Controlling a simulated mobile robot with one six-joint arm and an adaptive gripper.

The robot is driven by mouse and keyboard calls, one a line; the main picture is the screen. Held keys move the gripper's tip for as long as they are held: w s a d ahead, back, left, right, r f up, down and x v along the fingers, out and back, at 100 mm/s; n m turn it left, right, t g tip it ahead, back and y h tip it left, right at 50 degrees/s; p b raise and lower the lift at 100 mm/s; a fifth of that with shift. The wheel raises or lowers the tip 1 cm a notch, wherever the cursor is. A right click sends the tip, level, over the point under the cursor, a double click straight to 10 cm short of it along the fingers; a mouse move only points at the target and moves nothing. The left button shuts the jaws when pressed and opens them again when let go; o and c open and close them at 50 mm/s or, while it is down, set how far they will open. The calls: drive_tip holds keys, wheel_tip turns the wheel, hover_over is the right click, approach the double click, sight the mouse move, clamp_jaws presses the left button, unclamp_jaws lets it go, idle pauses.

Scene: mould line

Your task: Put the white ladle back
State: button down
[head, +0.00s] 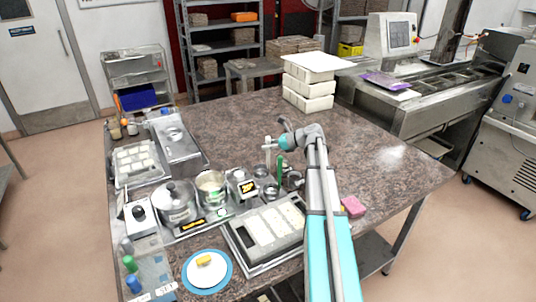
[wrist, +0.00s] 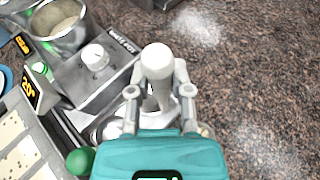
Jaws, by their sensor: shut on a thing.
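My gripper (wrist: 160,92) is shut on the white ladle (wrist: 158,62) in the wrist view, one finger on each side of its handle. The handle's rounded white end faces the camera; the lower part is mostly hidden by the fingers and the turquoise gripper body. In the head view my gripper (head: 269,145) is above the small metal pots (head: 261,171) near the middle of the table. A green handle (head: 280,166) stands upright just right of it, and its round green end (wrist: 79,161) shows at the lower left in the wrist view. I cannot tell whether the ladle touches a pot.
A steel pot (head: 211,185) and a lidded pot (head: 176,200) stand to the left. A mould tray (head: 233,232) lies in front, with a pink block (head: 353,207) to its right. White moulds (head: 307,88) are stacked behind.

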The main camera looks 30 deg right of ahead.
sight(269, 151)
drive_tip(key=shift+f+b, duration=1.6)
drive_tip(key=shift+f, duration=0.15)
drive_tip(key=c, duration=0.5)
unclamp_jaws()
drive_tip(key=shift+c, duration=0.2)
drive_tip(key=shift+r, duration=0.1)
drive_tip(key=shift+s+d+r, duration=0.15)
drive_tip(key=shift+s+d, duration=0.1)
drive_tip(key=p+v, duration=0.4)
drive_tip(key=v, duration=0.7)
drive_tip(key=shift+p, duration=0.3)
drive_tip(key=shift+s, duration=0.1)
